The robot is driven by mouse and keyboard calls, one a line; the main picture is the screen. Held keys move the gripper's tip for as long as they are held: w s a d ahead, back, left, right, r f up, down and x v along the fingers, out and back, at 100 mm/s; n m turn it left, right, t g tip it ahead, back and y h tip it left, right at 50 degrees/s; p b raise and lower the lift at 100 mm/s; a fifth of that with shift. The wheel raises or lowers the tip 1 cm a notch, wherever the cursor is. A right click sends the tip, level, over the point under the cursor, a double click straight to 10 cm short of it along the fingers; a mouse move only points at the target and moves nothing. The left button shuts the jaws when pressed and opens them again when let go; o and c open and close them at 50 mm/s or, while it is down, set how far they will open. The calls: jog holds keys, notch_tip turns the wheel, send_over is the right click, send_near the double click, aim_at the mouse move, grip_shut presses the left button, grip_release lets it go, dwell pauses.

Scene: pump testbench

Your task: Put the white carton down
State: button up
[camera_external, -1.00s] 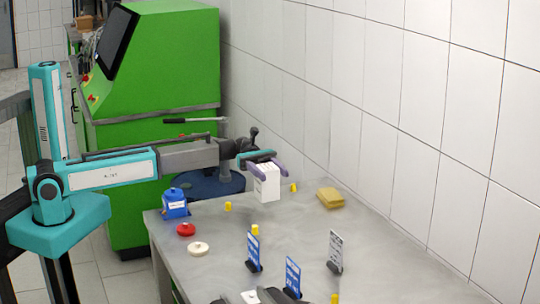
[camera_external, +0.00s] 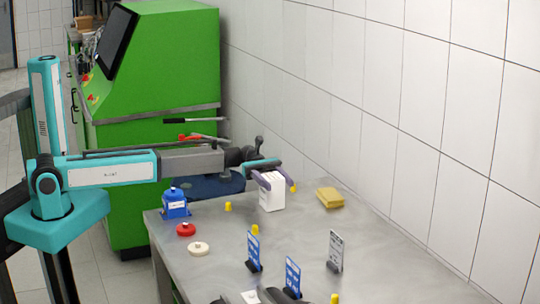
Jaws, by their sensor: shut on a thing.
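The white carton (camera_external: 272,195) is upright at the back part of the grey table (camera_external: 300,225). My gripper (camera_external: 268,174) is shut on its upper part, with the purple fingers on either side. The carton's lower edge appears at or just above the tabletop; I cannot tell whether it touches.
A yellow sponge (camera_external: 330,198) lies to the right. Blue signs (camera_external: 254,250), a grey sign (camera_external: 336,251) and yellow pegs (camera_external: 228,206) stand around.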

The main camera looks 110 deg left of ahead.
jog(key=shift+f, duration=0.1)
jog(key=o, duration=1.2)
jog(key=shift+f+b, duration=0.2)
jog(key=shift+b, duration=0.5)
jog(key=shift+b+v, duration=1.15)
jog(key=shift+v, duration=5.8)
jog(key=shift+o, duration=0.4)
jog(key=shift+w+r, duration=0.1)
jog(key=shift+r, duration=0.05)
